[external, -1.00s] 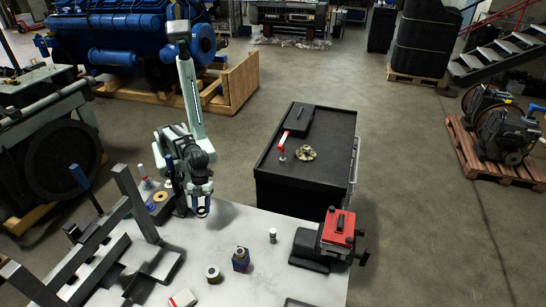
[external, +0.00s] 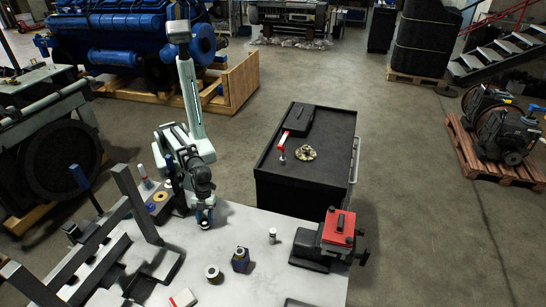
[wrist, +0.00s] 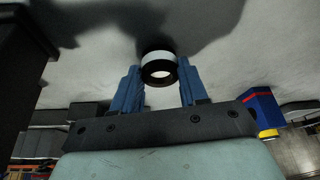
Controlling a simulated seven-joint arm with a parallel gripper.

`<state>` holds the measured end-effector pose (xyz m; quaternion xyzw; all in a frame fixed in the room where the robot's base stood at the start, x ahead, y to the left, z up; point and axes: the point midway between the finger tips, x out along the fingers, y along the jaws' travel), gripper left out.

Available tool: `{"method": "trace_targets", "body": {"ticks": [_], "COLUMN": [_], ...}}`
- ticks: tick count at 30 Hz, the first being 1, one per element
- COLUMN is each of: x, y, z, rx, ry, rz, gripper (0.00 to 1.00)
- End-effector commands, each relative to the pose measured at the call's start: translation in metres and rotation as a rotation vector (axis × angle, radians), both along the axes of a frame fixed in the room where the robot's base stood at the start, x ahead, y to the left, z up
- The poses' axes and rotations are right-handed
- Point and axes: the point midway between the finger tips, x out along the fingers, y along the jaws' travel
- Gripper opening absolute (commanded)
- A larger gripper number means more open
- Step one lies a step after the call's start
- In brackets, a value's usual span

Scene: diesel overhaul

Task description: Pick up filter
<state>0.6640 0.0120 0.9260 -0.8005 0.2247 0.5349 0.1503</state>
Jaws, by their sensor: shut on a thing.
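The filter (wrist: 159,68) appears to be the short round part with a white band and a dark open ring at its end. In the wrist view it sits between the two blue fingers of my gripper (wrist: 158,88), which is shut on it. In the external view my gripper (external: 205,221) is low at the far left part of the light worktop (external: 240,218). The filter is mostly hidden there by the fingers and wrist. I cannot tell whether it touches the worktop.
A grey metal frame (external: 135,203) rises at left. A red-topped vise-like device (external: 338,228) is at right. A black cabinet (external: 307,185) stands behind.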

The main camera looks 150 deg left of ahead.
Motion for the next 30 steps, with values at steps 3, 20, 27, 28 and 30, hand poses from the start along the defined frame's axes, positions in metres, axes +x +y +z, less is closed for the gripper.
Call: {"method": "trace_targets", "body": {"ticks": [3, 20, 27, 28, 30], "x": [0.0, 0.0, -0.001, -0.001, -0.003], "y": [0.0, 0.0, 0.001, 0.001, 0.003], "z": [0.0, -0.002, 0.003, 0.005, 0.011], "rx": [-0.001, 0.0, 0.0, 0.0, 0.0], "ry": [-0.001, 0.0, -0.001, -0.001, -0.002], "rz": [0.0, 0.0, 0.001, 0.001, 0.002], "gripper": [0.0, 0.69, 0.69, 0.69, 0.69]}}
